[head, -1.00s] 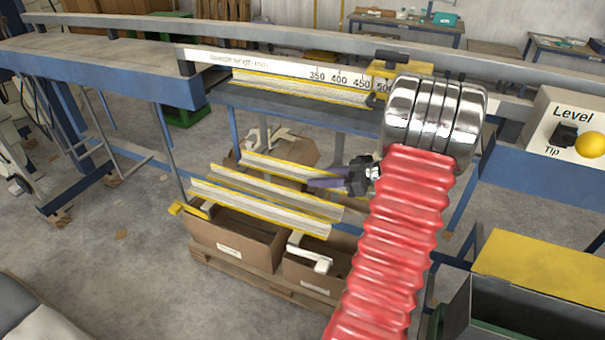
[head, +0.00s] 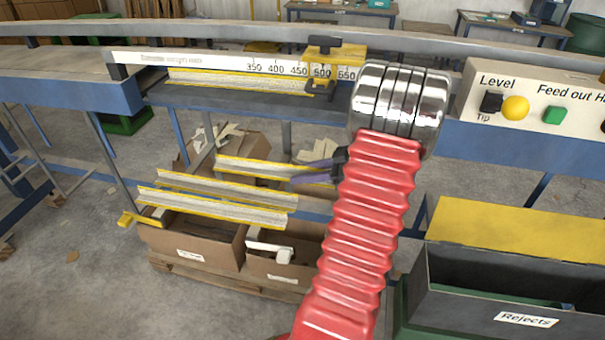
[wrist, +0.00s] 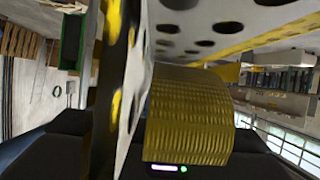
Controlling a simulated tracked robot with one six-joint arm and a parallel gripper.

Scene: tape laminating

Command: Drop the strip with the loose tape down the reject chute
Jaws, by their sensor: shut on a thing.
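My gripper (head: 302,174), with dark purple-grey fingers on a red bellows arm, is shut on a strip (head: 248,164). This strip is pale with yellow edges and lies furthest back of the three strips at the rack. In the wrist view the held strip is a white perforated face (wrist: 220,25) with yellow edging, close to the camera. A curved yellow ribbed surface (wrist: 190,115) stands beside it; I cannot tell whether it is loose tape. The reject chute is a dark open box (head: 450,300) labelled "Rejects", at the lower right.
Two similar strips, a middle one (head: 225,190) and a front one (head: 210,208), lie on the rack over cardboard boxes (head: 205,238). Another strip (head: 235,82) lies along the ruler bench. A yellow panel (head: 515,225) stands behind the chute opening. A control panel (head: 540,100) is at right.

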